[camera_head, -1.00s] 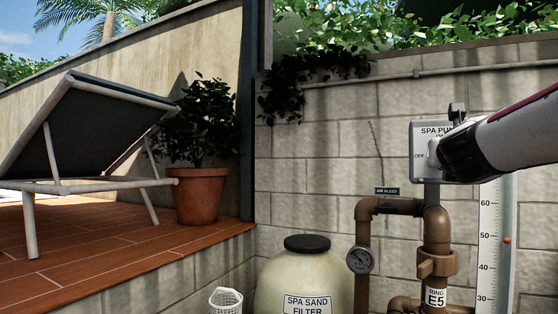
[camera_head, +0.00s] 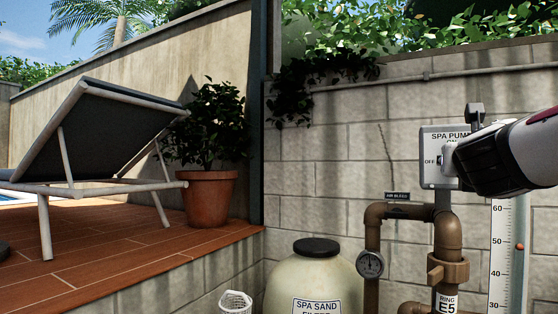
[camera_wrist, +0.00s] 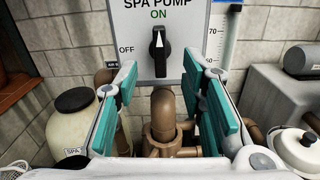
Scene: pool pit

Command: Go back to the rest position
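My gripper (camera_wrist: 160,105) is open in the wrist view, with its two teal finger pads spread wide apart and nothing between them. Beyond the fingers is the spa pump switch box (camera_wrist: 187,15), a pale plate with a black knob (camera_wrist: 158,52) that points up towards ON. In the head view the switch box (camera_head: 433,140) is on the block wall at the right. My dark wrist and white arm reach in from the right edge and cover part of the box. The fingers are mostly hidden there.
Brown pipes (camera_head: 374,236) with a gauge (camera_head: 370,264) run below the box. A spa sand filter (camera_head: 318,278) and a white basket (camera_head: 235,303) stand lower left. A lounger (camera_head: 95,130) and potted plant (camera_head: 209,198) are on the deck. A white scale (camera_head: 497,255) is at right.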

